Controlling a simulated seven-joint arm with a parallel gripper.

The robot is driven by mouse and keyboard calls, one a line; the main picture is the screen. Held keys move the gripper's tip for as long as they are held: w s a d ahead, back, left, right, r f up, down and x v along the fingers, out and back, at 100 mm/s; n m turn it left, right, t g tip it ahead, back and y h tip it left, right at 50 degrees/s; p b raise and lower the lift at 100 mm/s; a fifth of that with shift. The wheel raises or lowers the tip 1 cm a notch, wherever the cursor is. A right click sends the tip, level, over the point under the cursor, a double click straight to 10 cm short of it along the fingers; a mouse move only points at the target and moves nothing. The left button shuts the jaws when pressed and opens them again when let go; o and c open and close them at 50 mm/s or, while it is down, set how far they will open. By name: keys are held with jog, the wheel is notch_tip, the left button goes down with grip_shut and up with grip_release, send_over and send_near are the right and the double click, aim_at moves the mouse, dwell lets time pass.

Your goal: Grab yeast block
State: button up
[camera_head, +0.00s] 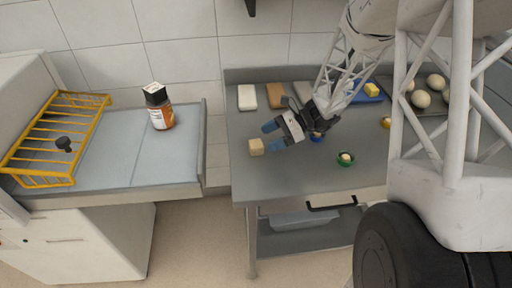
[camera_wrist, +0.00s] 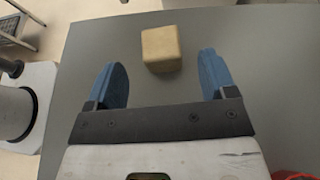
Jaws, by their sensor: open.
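The yeast block (camera_head: 256,147), a small beige cube, sits on the grey metal table near its left edge. In the wrist view the yeast block (camera_wrist: 161,49) lies ahead of the fingertips, roughly between their lines and slightly left of centre. My gripper (camera_head: 271,135) has two blue fingers and is open and empty. It is just to the right of the block in the head view, pointing left toward it. The wrist view shows both blue fingers of my gripper (camera_wrist: 163,75) spread apart, with a gap to the block.
Behind are a white block (camera_head: 247,97), a brown block (camera_head: 275,95) and a blue tray (camera_head: 366,98) with a yellow piece. Left, a counter holds a jar (camera_head: 159,112) and a yellow rack (camera_head: 43,152).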

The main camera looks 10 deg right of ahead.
aim_at(258, 143)
jog(key=shift+x, duration=0.8)
jog(key=shift+a, duration=0.1)
jog(key=shift+x, duration=2.5)
jog(key=c, duration=1)
